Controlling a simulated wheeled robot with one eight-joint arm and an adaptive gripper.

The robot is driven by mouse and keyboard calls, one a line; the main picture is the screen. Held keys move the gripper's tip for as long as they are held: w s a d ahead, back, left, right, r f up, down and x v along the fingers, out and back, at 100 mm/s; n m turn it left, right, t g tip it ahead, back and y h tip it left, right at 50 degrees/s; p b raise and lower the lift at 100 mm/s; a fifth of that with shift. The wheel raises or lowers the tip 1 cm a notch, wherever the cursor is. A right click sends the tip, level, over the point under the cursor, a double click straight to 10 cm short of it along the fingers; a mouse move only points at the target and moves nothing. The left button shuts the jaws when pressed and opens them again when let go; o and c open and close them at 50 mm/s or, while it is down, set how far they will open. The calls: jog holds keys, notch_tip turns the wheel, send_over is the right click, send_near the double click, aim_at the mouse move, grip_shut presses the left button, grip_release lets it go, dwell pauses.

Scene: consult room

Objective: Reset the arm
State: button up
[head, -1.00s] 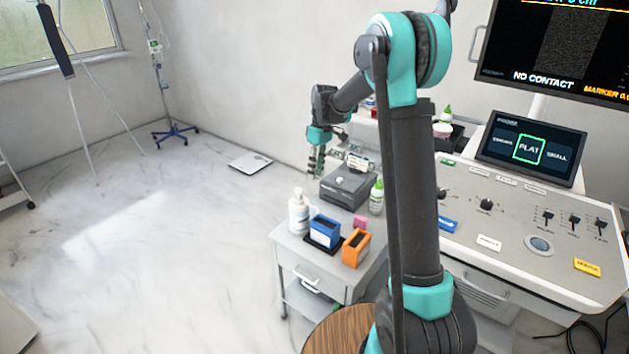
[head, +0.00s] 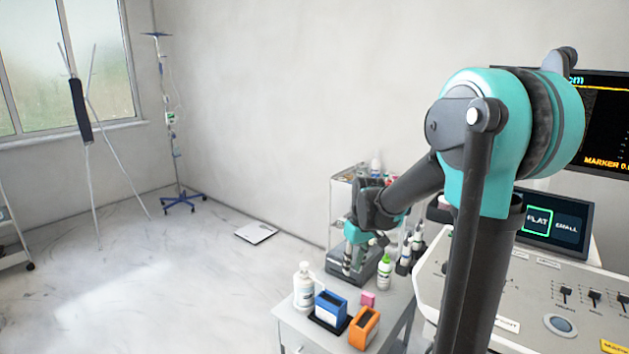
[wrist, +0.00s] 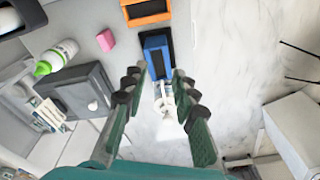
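My arm (head: 400,190) with teal and dark grey links reaches forward on the right side of the head view. My gripper (head: 350,262) hangs fingers down over the far part of the small cart, in front of the grey device in the picture. In the wrist view my gripper (wrist: 157,80) has its two fingers well apart, with nothing held between them. Beyond the fingertips lie a blue box (wrist: 156,55) and a white pump bottle (wrist: 165,103), both below the gripper and apart from it.
The cart top (head: 290,312) carries the pump bottle (head: 304,288), blue box (head: 331,307), orange box (head: 364,328), pink block (head: 368,299), green-capped bottle (head: 384,272) and grey device (head: 375,270). A console (head: 530,290) stands right. Open floor (head: 150,285) lies left.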

jog(key=s+d+f+m+t, duration=0.1)
jog(key=s+d+f+m, duration=0.2)
jog(key=s, duration=0.6)
jog(key=s+d+f+m+t+h, duration=0.1)
jog(key=s+d+f+m+t, duration=0.1)
jog(key=s, duration=0.7)
jog(key=shift+s+d+f+m, duration=0.35)
jog(key=shift+d+f, duration=0.45)
jog(key=shift+d, duration=0.45)
